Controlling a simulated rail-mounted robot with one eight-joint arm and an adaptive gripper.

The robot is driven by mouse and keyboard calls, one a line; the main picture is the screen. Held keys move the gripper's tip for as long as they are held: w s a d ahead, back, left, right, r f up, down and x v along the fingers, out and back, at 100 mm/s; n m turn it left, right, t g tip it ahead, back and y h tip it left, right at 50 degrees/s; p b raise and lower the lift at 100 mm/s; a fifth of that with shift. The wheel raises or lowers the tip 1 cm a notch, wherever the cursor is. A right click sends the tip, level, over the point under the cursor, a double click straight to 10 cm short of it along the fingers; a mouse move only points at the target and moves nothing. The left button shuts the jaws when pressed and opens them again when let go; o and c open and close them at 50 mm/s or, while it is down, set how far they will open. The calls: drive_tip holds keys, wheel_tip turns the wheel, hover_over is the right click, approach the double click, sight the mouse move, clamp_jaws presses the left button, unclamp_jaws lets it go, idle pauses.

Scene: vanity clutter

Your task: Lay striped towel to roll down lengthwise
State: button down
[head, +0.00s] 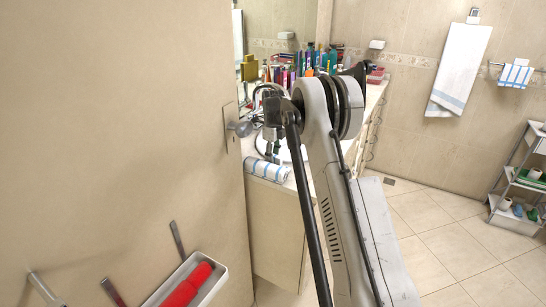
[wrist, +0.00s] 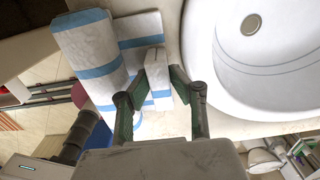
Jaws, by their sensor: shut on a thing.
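The striped towel, white with blue bands, shows as a roll (head: 266,170) lying at the front edge of the counter in the head view. In the wrist view the thick roll (wrist: 88,48) is at the left, with flatter striped cloth beside it. My gripper (wrist: 153,82) is over the counter, with its two fingers shut on a narrow white, blue-striped piece (wrist: 157,68) of towel beside the basin. I cannot tell whether this piece joins the thick roll. In the head view my gripper (head: 272,153) is small, just above and behind the roll.
The white basin (wrist: 270,75) is close to the right of my fingers. Bottles (head: 313,58) crowd the back of the counter. Floor (head: 440,230) is clear at right.

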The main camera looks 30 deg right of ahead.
drive_tip(key=shift+f, duration=0.15)
drive_tip(key=c, duration=1.6)
unclamp_jaws()
drive_tip(key=shift+o, duration=0.2)
wheel_tip(320, 180, up, 12)
drive_tip(key=shift+r+b, duration=0.2)
drive_tip(key=shift+b, duration=0.25)
